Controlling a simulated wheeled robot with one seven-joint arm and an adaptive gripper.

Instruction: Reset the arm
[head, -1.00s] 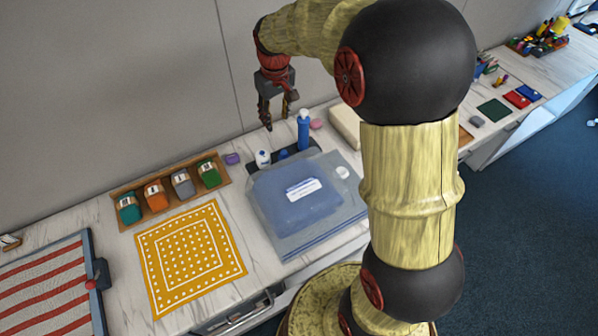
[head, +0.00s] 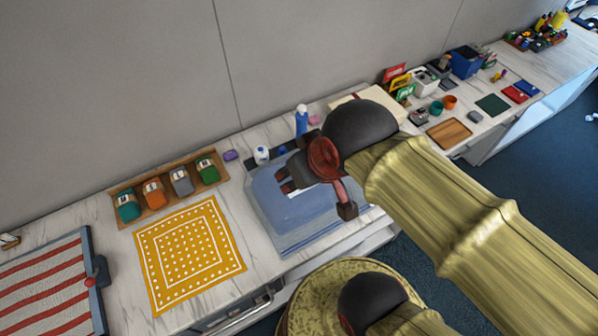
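I cannot tell from this angle how far apart the fingertips are. Nothing clear shows between them. My arm is folded, with its yellow link reaching from the lower right to the dark joint by the wrist.
A yellow patterned cloth (head: 190,254) lies left of the bin. A wooden tray (head: 121,189) holds several colored containers behind it. A blue bottle (head: 301,121) stands behind the bin. A wooden board (head: 449,133), cups and small items fill the right counter. A striped board (head: 45,290) is at far left.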

